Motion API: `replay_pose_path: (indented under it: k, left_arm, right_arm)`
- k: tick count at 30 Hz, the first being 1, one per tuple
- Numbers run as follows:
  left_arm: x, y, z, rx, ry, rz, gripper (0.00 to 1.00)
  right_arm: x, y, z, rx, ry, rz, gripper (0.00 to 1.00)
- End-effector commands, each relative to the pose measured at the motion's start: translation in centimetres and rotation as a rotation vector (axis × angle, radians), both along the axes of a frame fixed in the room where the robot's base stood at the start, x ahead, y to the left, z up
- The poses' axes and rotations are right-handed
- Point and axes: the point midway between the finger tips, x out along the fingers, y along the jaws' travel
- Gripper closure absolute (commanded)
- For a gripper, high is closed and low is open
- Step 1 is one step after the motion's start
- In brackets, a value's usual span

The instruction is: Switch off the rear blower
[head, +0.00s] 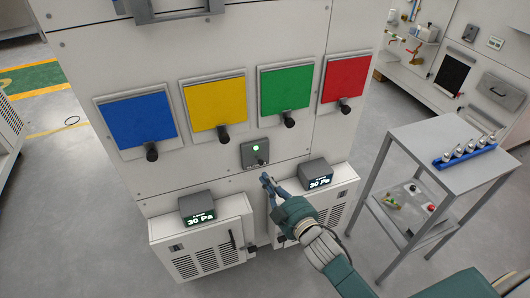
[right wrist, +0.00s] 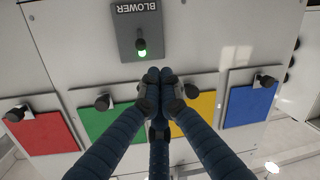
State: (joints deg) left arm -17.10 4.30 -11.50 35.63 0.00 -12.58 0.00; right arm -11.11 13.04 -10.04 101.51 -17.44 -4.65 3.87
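The blower switch plate (head: 248,158) is a small dark grey panel on the front of the white cabinet, with a lit green lamp (head: 256,148) and a small dark lever (head: 262,160) on it. In the right wrist view the plate (right wrist: 127,34), marked BLOWER, shows with the green light (right wrist: 141,53) glowing. My right gripper (head: 266,180) is just below the plate, apart from it as far as I can tell. In the right wrist view its blue fingertips (right wrist: 160,76) are together with nothing seen between them. My left gripper is not in view.
Blue (head: 137,120), yellow (head: 214,104), green (head: 286,91) and red (head: 345,78) panels with black knobs sit above. Two display boxes reading 30 Pa (head: 198,208) (head: 315,174) stand on vented units below. A grey trolley (head: 420,148) stands right.

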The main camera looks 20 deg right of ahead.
Motion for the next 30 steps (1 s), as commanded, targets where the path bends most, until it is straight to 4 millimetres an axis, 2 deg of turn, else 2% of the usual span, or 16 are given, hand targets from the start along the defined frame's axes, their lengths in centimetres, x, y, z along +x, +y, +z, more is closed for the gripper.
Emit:
replay_pose_path:
  k: [1,4,17,23,30]
  left_arm:
    - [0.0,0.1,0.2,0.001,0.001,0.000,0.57]
    - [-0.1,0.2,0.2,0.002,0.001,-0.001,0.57]
    - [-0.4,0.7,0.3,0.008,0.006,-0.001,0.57]
    - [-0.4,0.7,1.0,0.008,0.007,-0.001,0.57]
    - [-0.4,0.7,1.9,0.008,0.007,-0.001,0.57]
  right_arm:
    - [0.1,0.2,1.5,-0.002,-0.024,0.005,1.00]
    - [0.2,0.3,3.0,-0.004,-0.051,0.011,1.00]
    - [0.6,0.4,3.2,-0.005,-0.057,0.011,1.00]
    - [3.3,0.9,3.3,-0.004,-0.057,0.010,1.00]
    - [8.5,1.9,3.0,-0.004,-0.057,0.011,1.00]
